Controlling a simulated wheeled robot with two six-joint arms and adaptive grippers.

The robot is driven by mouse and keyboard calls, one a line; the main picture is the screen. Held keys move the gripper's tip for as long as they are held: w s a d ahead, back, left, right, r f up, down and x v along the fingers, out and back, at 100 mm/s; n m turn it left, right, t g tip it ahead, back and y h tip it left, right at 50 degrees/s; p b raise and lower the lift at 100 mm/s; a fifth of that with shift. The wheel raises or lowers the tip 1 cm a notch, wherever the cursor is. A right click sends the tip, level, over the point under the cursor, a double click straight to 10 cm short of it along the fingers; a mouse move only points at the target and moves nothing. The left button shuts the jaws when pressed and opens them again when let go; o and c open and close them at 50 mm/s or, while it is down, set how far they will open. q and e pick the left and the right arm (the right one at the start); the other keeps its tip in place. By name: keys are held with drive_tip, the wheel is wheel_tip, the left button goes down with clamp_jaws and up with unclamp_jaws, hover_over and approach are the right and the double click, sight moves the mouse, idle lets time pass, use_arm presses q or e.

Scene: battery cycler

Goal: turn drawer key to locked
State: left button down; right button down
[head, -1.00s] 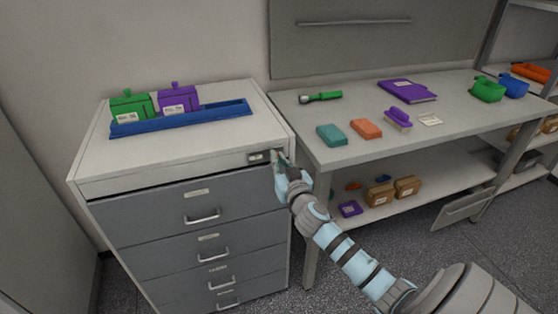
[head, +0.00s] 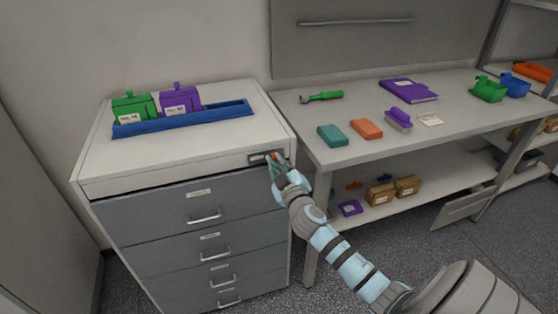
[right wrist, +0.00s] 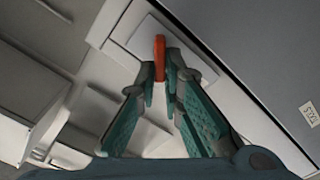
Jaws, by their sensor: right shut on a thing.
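The drawer cabinet (head: 110,186) stands at the left with its grey drawers closed. The lock plate (head: 256,157) sits at the upper right of its front. The key (right wrist: 159,57) has an orange-red head, seen edge-on at the plate in the right wrist view; a bit of it (head: 275,155) shows in the head view. My right gripper (head: 272,160) is at the lock, its teal fingertips (right wrist: 167,72) closed around the key's head. The fingers hide part of the key, and I cannot tell its lock position. My left gripper is not in view.
A blue tray (head: 222,115) with a green box (head: 134,107) and a purple box (head: 181,98) is on the cabinet top. The workbench (head: 300,125) to the right holds a green-handled tool, blocks, a brush and a purple binder.

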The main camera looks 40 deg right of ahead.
drive_tip(key=n, duration=0.2)
drive_tip(key=n+p, duration=0.1)
drive_tip(key=n, duration=0.2)
drive_tip(key=shift+a+f+n, duration=0.2)
drive_tip(key=shift+n, duration=0.1)
drive_tip(key=shift+f+n+p, duration=0.15)
drive_tip(key=shift+n, duration=0.95)
drive_tip(key=shift+f+n+p, duration=0.1)
drive_tip(key=shift+n+p, duration=0.05)
drive_tip(key=shift+n, duration=0.95)
drive_tip(key=c, duration=1.7)
unclamp_jaws()
drive_tip(key=v, duration=1.2)
